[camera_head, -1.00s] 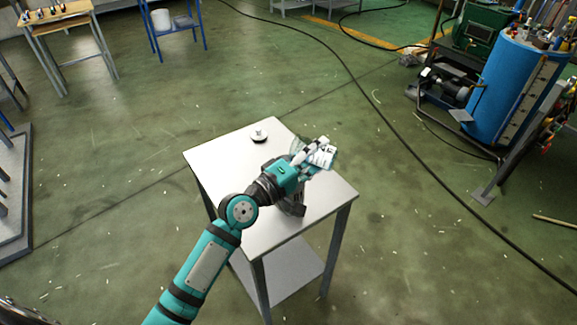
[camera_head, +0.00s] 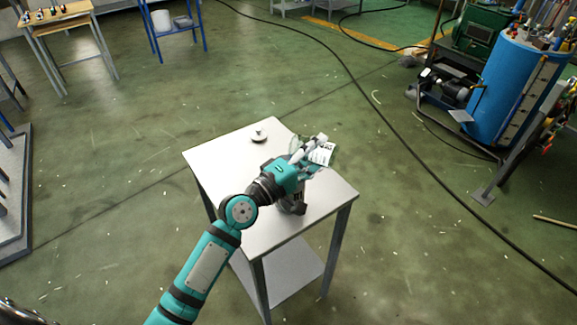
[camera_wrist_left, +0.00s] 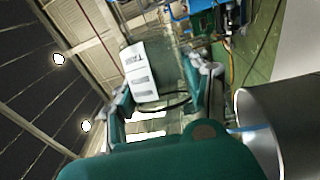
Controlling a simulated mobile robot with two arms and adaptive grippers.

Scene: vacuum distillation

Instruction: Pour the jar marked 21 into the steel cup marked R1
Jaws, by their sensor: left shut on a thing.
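My left gripper (camera_head: 305,163) is shut on a clear glass jar with a white label (camera_head: 321,153), above the small table. The jar is tilted well over. In the left wrist view the jar's label (camera_wrist_left: 141,71) shows between the fingertips (camera_wrist_left: 165,95); its print is too small to read surely. A grey metal cup (camera_wrist_left: 262,122) with a round open rim stands at the lower right of that view, close beside the gripper. My right gripper is not in view.
The small white table (camera_head: 222,165) has free room at its left and front. A small pale knobbed lid-like piece (camera_head: 259,135) lies near its back edge. A blue tank (camera_head: 505,90) stands far right. Black cable runs over the green floor.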

